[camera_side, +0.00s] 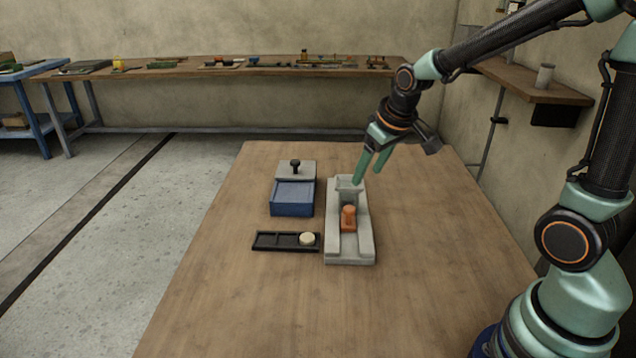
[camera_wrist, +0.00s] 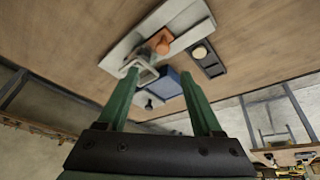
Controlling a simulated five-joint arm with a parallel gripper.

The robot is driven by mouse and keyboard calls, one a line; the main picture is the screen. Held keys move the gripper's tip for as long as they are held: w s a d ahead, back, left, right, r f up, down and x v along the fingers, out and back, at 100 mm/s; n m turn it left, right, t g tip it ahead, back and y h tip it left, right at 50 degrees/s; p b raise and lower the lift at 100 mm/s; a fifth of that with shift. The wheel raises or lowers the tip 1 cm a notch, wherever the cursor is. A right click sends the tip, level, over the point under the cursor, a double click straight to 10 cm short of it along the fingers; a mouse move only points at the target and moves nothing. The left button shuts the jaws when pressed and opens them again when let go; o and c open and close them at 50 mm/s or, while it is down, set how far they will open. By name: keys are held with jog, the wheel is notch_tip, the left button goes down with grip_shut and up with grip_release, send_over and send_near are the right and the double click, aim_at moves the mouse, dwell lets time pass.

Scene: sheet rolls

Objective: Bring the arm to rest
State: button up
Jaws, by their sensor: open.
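My gripper (camera_side: 369,166) is open, its two green fingers apart with nothing between them that I can make out. In the side view it hangs at the far end of a grey fixture (camera_side: 362,250), close above its raised block. The fingers also show in the wrist view (camera_wrist: 165,95). An orange knobbed piece (camera_side: 348,218) sits in the channel of the fixture. It also shows in the wrist view (camera_wrist: 160,41). Whether a finger touches the fixture's raised block I cannot tell.
A blue box (camera_side: 291,206) with a grey lid part and black knob (camera_side: 295,165) stands left of the fixture. A black tray (camera_side: 270,241) holds a cream disc (camera_side: 307,239) at its right end. The wooden table (camera_side: 220,300) is clear in front and at right.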

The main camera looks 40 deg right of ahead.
jog(key=s+a+r+t, duration=0.1)
jog(key=s+a+r, duration=0.5)
jog(key=s, duration=0.5)
jog(key=shift+a+r+y, duration=0.15)
jog(key=shift+r+y, duration=0.15)
jog(key=shift+r, duration=0.25)
